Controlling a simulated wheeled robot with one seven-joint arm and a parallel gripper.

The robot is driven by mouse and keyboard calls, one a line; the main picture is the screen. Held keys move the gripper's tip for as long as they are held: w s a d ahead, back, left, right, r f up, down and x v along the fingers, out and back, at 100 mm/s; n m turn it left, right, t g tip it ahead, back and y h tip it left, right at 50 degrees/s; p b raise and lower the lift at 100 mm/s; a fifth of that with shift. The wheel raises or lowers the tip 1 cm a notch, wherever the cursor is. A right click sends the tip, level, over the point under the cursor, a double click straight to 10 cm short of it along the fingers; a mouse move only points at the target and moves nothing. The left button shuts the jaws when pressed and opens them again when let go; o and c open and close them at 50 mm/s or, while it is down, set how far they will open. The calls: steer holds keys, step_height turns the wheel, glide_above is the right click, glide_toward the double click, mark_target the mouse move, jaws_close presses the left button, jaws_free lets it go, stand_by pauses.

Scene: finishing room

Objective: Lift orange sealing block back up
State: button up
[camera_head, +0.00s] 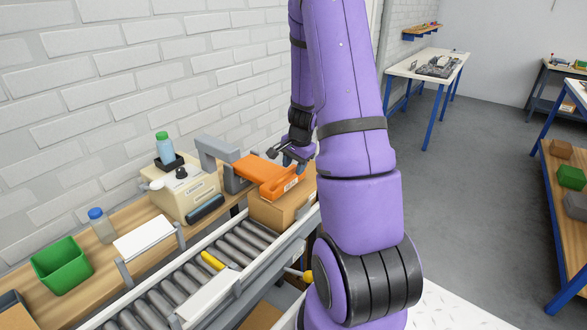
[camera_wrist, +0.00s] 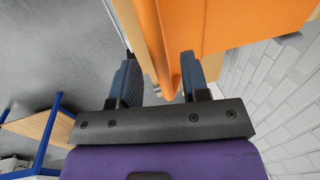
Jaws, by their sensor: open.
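The orange sealing block (camera_head: 266,176) is joined to a grey bracket at its left and lies low over a cardboard box (camera_head: 275,213) on the roller conveyor. Whether it touches the box I cannot tell. My gripper (camera_head: 287,156) is at the far right end of the block. In the wrist view, the orange block (camera_wrist: 237,22) fills the top right. My open gripper (camera_wrist: 160,76) has its two fingers apart, with an orange edge of the block reaching between them. Contact with either finger is not clear.
The roller conveyor (camera_head: 178,293) runs along the wooden bench. A cream machine (camera_head: 187,191) with a green-capped bottle (camera_head: 165,148) stands left of the block, a green bin (camera_head: 61,266) farther left. A brick wall rises behind. Open floor lies to the right.

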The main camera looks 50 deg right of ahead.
steer(key=shift+w+f, duration=0.15)
steer(key=shift+f, duration=0.5)
steer(key=shift+c, duration=0.3)
jaws_close()
